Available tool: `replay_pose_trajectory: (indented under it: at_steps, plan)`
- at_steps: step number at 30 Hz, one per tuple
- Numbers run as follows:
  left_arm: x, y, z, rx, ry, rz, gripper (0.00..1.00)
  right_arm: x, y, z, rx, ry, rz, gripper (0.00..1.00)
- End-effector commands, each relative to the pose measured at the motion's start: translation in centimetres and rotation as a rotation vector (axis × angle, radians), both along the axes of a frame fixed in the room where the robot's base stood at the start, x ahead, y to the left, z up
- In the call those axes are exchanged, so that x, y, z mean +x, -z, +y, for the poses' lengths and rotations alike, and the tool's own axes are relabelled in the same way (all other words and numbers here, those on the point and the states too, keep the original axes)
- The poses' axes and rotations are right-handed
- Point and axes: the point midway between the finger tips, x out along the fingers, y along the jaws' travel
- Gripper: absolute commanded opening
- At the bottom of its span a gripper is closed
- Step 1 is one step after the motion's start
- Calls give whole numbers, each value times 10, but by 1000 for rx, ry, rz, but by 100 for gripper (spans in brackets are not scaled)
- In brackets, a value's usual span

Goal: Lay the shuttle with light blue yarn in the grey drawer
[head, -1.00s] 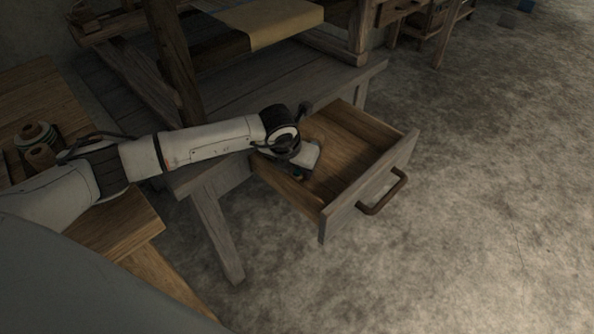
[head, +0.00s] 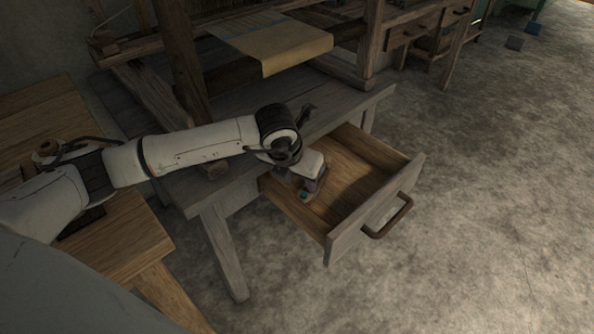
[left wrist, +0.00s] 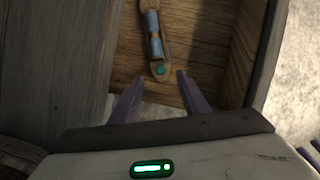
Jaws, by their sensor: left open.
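The grey drawer (head: 372,214) is pulled open from the grey bench, with a bare brown wooden inside. The shuttle with light blue yarn (left wrist: 154,35) lies in the drawer in the left wrist view, with a green spot at its near end. In the head view only a small part of the shuttle (head: 304,196) shows beneath my gripper. My left gripper (left wrist: 160,88) is open, its two purple fingers apart and empty, just short of the shuttle's near end. In the head view the left gripper (head: 312,184) is over the drawer's left part.
The grey bench (head: 225,187) carries a dark rounded object (head: 214,168) under my left forearm. The loom with yellowish cloth (head: 272,47) stands behind. A wooden table (head: 120,250) is at left with a spool (head: 47,148).

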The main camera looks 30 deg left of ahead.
Motion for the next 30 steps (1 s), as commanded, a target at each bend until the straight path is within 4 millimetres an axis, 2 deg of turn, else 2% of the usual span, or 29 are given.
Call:
replay_pose_trajectory:
  at_steps: [1,3,9,30]
  plan:
    - [-3,-11,1,1,0,-3,42,2,-3,0,-3,-2,-3,32]
    - [-7,-20,0,0,0,-2,42,4,-5,-1,-6,-4,-7,32]
    - [-14,-34,0,1,0,0,42,4,-5,-2,-11,-8,-8,32]
    - [-14,-34,0,0,-1,0,42,3,-4,-3,-13,-8,-6,32]
